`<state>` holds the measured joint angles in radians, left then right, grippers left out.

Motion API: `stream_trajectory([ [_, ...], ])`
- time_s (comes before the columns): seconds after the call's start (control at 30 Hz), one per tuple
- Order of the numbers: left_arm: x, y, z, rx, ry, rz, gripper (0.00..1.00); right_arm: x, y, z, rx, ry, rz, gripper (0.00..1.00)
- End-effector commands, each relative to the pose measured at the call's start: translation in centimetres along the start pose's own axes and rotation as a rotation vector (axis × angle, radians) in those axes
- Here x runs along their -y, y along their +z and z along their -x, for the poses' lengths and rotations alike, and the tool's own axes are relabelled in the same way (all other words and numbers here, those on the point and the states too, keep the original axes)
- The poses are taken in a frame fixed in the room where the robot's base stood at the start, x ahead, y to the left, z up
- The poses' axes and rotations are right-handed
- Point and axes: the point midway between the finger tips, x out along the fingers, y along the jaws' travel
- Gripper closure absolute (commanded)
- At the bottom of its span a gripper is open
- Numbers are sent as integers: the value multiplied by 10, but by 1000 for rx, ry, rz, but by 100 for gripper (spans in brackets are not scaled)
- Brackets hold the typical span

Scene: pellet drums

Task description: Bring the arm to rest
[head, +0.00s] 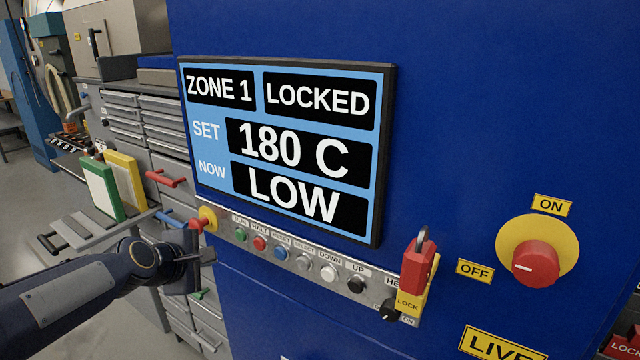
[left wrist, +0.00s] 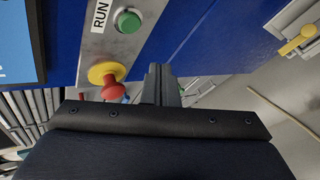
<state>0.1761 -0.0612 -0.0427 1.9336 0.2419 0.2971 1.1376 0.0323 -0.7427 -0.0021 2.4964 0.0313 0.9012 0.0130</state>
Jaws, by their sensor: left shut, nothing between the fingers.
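My left arm comes in from the left in the head view. Its gripper (head: 208,254) is shut and empty, in front of the blue cabinet (head: 290,300), just below the left end of the button strip (head: 300,262). In the left wrist view the shut fingers (left wrist: 161,82) point toward the cabinet's edge. They are beside a red mushroom button (left wrist: 114,91) on a yellow base and look apart from it. The green RUN button (left wrist: 129,21) is farther up the strip. My right gripper is not in view.
The screen (head: 285,145) reads ZONE 1 LOCKED, SET 180 C, NOW LOW. A red padlock (head: 418,265) hangs at the strip's right end. A red rotary switch (head: 537,263) has its white mark toward OFF. Grey drawers (head: 165,125) stand left; open floor (head: 30,200) lies beyond.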

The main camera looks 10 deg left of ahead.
Motion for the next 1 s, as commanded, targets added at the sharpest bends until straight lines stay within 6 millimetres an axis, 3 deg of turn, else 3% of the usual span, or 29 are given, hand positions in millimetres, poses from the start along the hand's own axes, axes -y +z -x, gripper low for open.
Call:
stream_trajectory([
  [0.07, 10, 10, 13, 21, -20, -83, 100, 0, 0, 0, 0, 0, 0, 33],
  [0.17, 43, 31, 45, 82, -78, -308, 100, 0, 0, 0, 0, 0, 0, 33],
  [0.4, 166, 75, 126, 309, -226, -1019, 100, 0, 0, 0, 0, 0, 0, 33],
  [0.53, 216, 82, 151, 412, -265, -1284, 100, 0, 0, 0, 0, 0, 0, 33],
  [0.7, 242, 84, 162, 471, -285, -1422, 100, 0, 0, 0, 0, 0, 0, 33],
  [1.0, 242, 84, 162, 473, -285, -1425, 100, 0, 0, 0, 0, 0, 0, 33],
])
